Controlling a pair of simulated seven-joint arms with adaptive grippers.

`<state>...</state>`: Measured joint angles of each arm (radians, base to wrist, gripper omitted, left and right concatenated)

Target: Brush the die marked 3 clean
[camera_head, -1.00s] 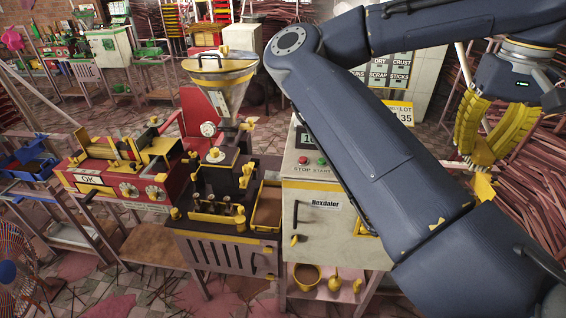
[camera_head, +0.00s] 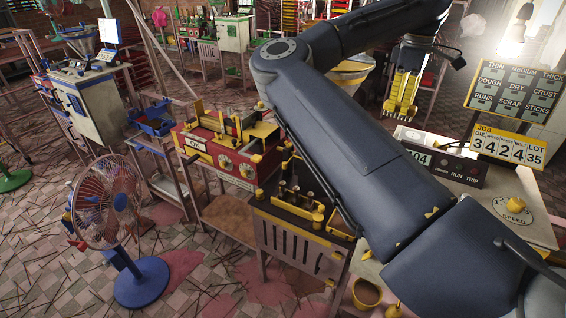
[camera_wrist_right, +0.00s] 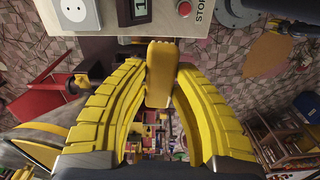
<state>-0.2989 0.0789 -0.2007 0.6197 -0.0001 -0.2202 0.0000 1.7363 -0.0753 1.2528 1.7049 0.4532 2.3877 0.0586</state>
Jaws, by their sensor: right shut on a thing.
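My right gripper (camera_head: 401,108) hangs fingers-down beyond my right arm, left of the job board. In the right wrist view its yellow fingers (camera_wrist_right: 162,88) are shut on a yellow block-like piece (camera_wrist_right: 160,70); I cannot tell whether this is a brush handle. Several small dark upright pieces with yellow parts stand in a yellow-edged rack (camera_head: 287,214) on the dark bench at centre. They may be dies, but no number is readable on them, so I cannot pick out the die marked 3. My left gripper is out of view.
The job board (camera_head: 508,146) shows 3 under DIE. A grey cabinet with a speed dial (camera_head: 513,209) stands at right. A red machine (camera_head: 228,150) is left of the rack, and a fan (camera_head: 105,205) stands at lower left. My arm hides part of the bench and hopper.

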